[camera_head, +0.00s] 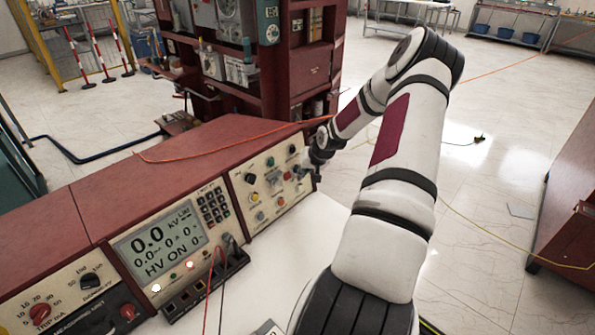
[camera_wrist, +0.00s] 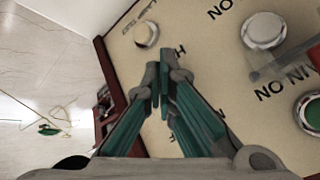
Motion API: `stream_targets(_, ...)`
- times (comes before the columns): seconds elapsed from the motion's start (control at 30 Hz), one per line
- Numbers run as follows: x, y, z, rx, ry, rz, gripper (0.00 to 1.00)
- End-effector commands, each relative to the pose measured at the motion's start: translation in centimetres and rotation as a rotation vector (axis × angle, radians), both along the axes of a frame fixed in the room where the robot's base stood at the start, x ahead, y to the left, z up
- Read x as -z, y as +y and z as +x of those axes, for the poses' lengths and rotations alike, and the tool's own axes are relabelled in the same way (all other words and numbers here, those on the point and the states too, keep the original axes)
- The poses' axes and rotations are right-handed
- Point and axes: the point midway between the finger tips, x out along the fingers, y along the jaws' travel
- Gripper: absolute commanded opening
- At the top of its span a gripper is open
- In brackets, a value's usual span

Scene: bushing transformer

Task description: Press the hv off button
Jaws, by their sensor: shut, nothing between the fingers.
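The cream control panel (camera_head: 270,186) sits on the red console and carries several buttons and knobs. My gripper (camera_head: 315,172) is at the right end of this panel, partly hidden by my wrist. In the wrist view, my gripper (camera_wrist: 160,72) is shut and empty, its fingertips over the panel face. I cannot tell which button is HV off, or whether the fingertips touch anything. A pale button (camera_wrist: 146,35) lies above left of the tips, and a larger white button (camera_wrist: 263,30) lies to the right.
The console's meter display (camera_head: 160,240) reads 0.0 kV and "HV ON". A red equipment rack (camera_head: 290,60) stands behind. Open floor lies right of my arm.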

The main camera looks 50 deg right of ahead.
Motion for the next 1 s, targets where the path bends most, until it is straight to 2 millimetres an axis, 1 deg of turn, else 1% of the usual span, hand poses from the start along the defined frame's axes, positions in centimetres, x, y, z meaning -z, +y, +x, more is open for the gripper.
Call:
stream_targets(0.37,0.1,0.0,0.5,-0.001,-0.001,0.0,0.0)
stream_targets(0.67,0.1,0.0,0.4,0.0,-0.001,0.001,0.0)
stream_targets(0.77,0.0,0.0,0.3,0.0,-0.001,0.001,0.0)
stream_targets(1.0,-0.3,0.2,-0.8,0.0,0.0,0.002,0.0)
